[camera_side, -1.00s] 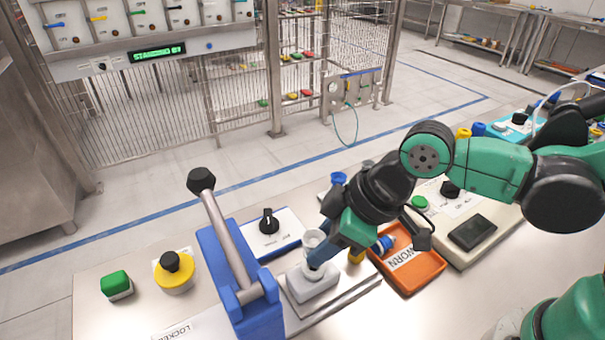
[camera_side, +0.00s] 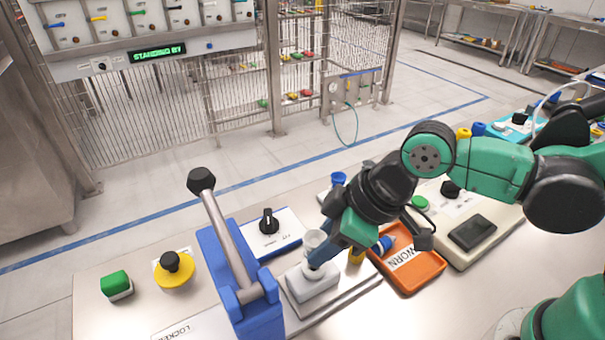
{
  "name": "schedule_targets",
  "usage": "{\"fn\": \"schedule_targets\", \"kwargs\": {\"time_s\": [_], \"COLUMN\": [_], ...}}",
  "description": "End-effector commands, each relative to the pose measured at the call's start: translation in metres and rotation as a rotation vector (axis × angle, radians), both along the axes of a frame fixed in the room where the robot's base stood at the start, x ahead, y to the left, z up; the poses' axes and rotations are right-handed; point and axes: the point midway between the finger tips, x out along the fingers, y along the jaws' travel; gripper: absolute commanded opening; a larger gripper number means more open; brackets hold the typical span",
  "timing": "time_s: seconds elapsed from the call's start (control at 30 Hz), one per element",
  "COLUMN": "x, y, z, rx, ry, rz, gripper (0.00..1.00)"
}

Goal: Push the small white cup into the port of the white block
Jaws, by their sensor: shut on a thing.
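The small white cup (camera_side: 314,240) is pale and translucent. It stands upright at the top of the white block (camera_side: 313,287), on the block's far side. My gripper (camera_side: 318,257) comes down from the right and is shut on the cup. I cannot tell how deep the cup sits in the port.
A blue lever stand (camera_side: 250,312) with a grey handle is close on the left. An orange tray (camera_side: 427,272) marked "WORN" is close on the right. A black knob (camera_side: 269,222) on a white panel is behind.

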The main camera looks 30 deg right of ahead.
Motion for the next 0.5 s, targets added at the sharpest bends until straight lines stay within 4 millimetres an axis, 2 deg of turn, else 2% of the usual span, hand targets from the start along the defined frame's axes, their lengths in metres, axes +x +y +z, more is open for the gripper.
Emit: {"fn": "schedule_targets", "kwargs": {"time_s": [0.5], "x": [0.0003], "y": [0.0002], "z": [-0.0091], "rx": [0.000], "ry": [0.000], "rz": [0.000], "gripper": [0.00]}}
